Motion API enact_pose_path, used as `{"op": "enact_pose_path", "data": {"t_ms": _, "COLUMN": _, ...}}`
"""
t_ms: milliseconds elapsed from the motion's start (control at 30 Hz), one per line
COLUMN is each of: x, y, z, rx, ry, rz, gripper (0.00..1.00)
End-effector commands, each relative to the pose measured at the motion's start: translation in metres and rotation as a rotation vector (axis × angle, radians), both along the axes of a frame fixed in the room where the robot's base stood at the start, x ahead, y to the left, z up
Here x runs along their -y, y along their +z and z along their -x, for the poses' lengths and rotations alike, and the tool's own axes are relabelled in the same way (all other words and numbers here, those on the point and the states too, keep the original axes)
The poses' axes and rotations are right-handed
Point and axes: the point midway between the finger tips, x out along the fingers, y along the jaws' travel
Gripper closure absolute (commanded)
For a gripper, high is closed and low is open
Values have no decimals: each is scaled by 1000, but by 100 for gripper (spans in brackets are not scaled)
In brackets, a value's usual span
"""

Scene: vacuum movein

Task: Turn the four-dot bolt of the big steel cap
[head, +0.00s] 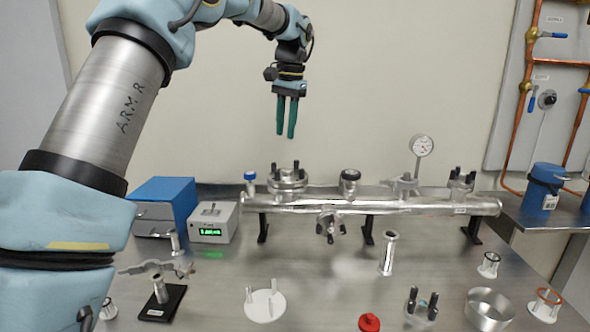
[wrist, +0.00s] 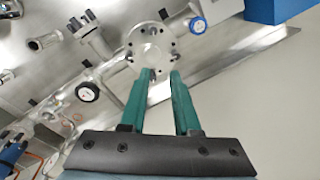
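The big steel cap (head: 287,184) is a round flange with dark upright bolts, on top of the horizontal steel pipe at its left part. In the wrist view the cap (wrist: 152,50) shows as a round disc with several bolts around its rim. The dot marks are too small to read, so I cannot tell which bolt has four dots. My gripper (head: 285,134) hangs with its green fingers pointing down, above the cap and apart from it. In the wrist view the fingers of my gripper (wrist: 163,73) are spread with an empty gap between them.
The steel pipe (head: 330,207) carries a blue knob (head: 250,178), a black-topped port (head: 349,182), a gauge (head: 422,146) and a smaller bolted flange (head: 461,185). A blue box (head: 165,205) and a grey meter (head: 213,222) stand at left. Loose parts lie in front. Air around my gripper is clear.

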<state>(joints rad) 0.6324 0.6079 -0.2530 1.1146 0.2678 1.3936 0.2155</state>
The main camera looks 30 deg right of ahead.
Motion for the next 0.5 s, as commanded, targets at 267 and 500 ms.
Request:
{"op": "enact_pose_path", "data": {"t_ms": 267, "x": 36, "y": -13, "z": 0, "rx": 179, "ry": 694, "rz": 100, "gripper": 70}}
{"op": "enact_pose_path", "data": {"t_ms": 500, "x": 55, "y": -6, "z": 11, "rx": 291, "ry": 1173, "rz": 234, "gripper": 70}}
